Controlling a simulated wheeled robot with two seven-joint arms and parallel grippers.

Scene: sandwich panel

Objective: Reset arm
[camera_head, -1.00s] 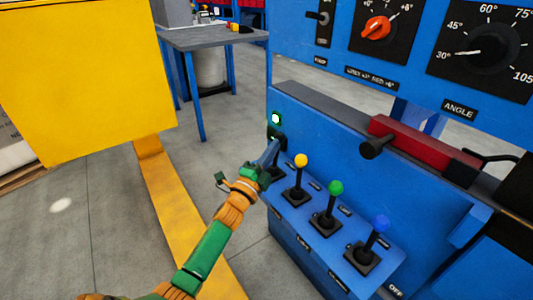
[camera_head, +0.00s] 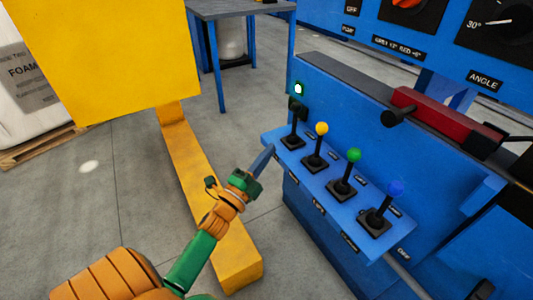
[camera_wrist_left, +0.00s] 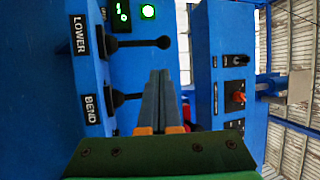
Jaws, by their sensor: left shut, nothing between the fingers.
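My left arm comes in from the bottom left in the head view. Its gripper (camera_head: 262,160) is shut and empty, just left of the blue lever console (camera_head: 285,150) and apart from the levers. In the left wrist view the closed fingers (camera_wrist_left: 159,85) point ahead past the levers marked LOWER and BEND. The console carries a black-knobbed lever (camera_head: 294,125), a yellow-knobbed lever (camera_head: 319,145), a green-knobbed lever (camera_head: 347,172) and a blue-knobbed lever (camera_head: 381,207). A green light (camera_head: 299,88) glows above the black lever. My right gripper is not in view.
A yellow panel (camera_head: 110,55) on a yellow floor beam (camera_head: 195,180) stands left of my arm. A red bar (camera_head: 440,112) lies on the blue machine. A grey table (camera_head: 235,8) stands behind. Open grey floor lies at left.

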